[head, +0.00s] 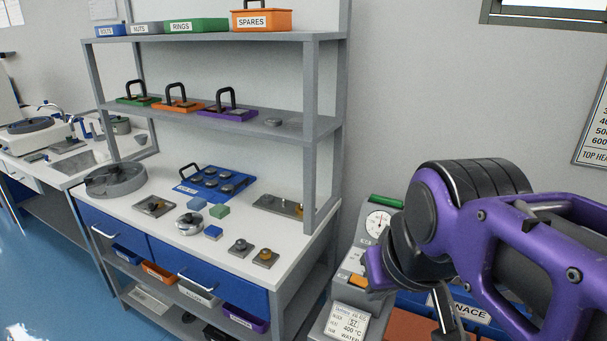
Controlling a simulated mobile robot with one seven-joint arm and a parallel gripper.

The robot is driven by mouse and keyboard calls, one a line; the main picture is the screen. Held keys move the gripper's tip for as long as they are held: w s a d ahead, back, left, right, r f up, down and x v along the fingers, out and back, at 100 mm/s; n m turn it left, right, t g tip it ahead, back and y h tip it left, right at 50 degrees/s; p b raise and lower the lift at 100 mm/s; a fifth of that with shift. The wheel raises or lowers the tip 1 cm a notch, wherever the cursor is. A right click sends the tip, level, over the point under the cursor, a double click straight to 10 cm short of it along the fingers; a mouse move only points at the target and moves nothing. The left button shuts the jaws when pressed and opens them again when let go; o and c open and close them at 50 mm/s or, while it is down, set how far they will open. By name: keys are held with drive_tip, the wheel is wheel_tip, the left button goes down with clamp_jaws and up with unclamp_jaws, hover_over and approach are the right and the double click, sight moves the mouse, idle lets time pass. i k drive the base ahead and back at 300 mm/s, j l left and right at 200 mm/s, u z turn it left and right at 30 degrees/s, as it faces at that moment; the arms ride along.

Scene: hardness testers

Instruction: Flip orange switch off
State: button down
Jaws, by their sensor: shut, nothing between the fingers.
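A small orange part (358,281), which looks like the orange switch, shows on the front of the grey tester at lower right. It is too small and too close to my arm in the picture to tell whether it is on or off. The tester has a round dial (378,222) and a green bar on top. My purple and black arm covers the tester's right side. My gripper (448,322) points down at the bottom edge, right of the orange part and apart from it. It is shut and empty, and its tips are partly cut off.
A printed card (349,322) sits on the tester's lower front. A workbench (130,205) with metal samples, blocks and drawers stands left, under grey shelves (250,118) holding bins and handled weights.

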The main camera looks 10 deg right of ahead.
sight(355, 279)
drive_tip(key=z, duration=0.5)
drive_tip(key=j+z, duration=0.15)
drive_tip(key=j, duration=0.35)
drive_tip(key=i+j+z, duration=0.15)
drive_tip(key=j, duration=0.2)
drive_tip(key=j+z, duration=0.1)
drive_tip(key=j, duration=0.25)
drive_tip(key=i+j+z, duration=0.15)
drive_tip(key=j, duration=0.25)
drive_tip(key=l+u, duration=0.15)
drive_tip(key=l, duration=0.25)
drive_tip(key=k+l+u, duration=0.15)
drive_tip(key=l, duration=0.25)
